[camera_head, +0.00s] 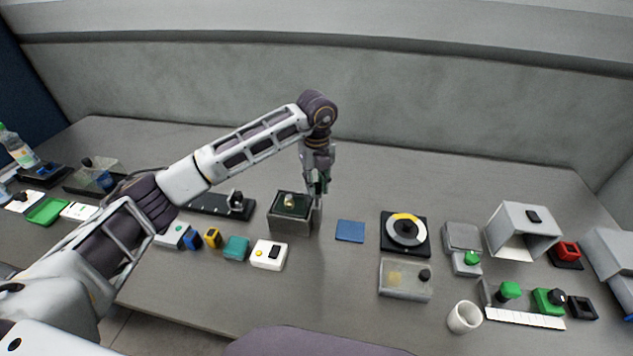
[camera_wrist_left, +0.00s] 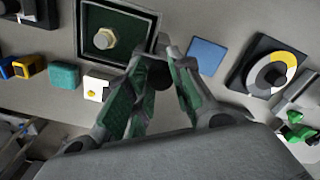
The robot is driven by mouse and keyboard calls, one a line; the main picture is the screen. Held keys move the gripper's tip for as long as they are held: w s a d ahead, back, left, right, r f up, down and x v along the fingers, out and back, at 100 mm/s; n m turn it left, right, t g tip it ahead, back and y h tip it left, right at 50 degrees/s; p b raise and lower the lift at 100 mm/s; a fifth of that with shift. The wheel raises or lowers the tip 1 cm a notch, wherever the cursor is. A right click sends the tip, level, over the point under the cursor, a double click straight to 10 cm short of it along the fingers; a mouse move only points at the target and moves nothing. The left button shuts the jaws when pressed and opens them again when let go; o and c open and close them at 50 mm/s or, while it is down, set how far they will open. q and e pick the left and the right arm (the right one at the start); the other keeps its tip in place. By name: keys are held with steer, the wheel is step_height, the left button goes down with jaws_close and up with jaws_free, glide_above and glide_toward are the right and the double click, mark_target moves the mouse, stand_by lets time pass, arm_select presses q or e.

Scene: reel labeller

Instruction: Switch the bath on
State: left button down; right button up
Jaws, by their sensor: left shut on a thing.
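The bath (camera_head: 290,225) is a grey open box with a dark green inside, standing mid-table; a brass-coloured nut (camera_head: 290,200) sits in it. In the left wrist view the bath (camera_wrist_left: 85,45) is at the upper left, with the nut (camera_wrist_left: 104,38). My left gripper (camera_head: 319,190) points down at the bath's right edge, shut on a small dark piece (camera_wrist_left: 158,76) mostly hidden by the fingers. A white switch box (camera_head: 268,262) with a black rocker and a yellow round part stands in front of the bath, clear of the gripper. My right gripper is not in view.
A blue mat (camera_head: 350,231) lies right of the bath; a dial device (camera_head: 405,250) is beyond it. Teal (camera_head: 236,248), yellow (camera_head: 212,238) and blue blocks stand left of the switch box. A white cup (camera_head: 464,317) is at front right. The table behind the bath is clear.

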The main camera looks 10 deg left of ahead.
mark_target(317, 195)
arm_select(q)
step_height(317, 195, down, 3)
steer(key=shift+f+b, duration=0.2)
steer(key=shift+b, duration=0.65)
steer(key=shift+f+b, duration=0.5)
steer(key=shift+f, duration=0.35)
steer(key=shift+s+f, duration=0.1)
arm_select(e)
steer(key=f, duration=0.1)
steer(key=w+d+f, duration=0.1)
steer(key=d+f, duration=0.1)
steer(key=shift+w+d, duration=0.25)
arm_select(q)
steer(key=c, duration=1.3)
jaws_free()
steer(key=shift+f, duration=0.1)
steer(key=shift+o, duration=0.5)
steer(key=shift+r, duration=1.1)
step_height(317, 195, up, 10)
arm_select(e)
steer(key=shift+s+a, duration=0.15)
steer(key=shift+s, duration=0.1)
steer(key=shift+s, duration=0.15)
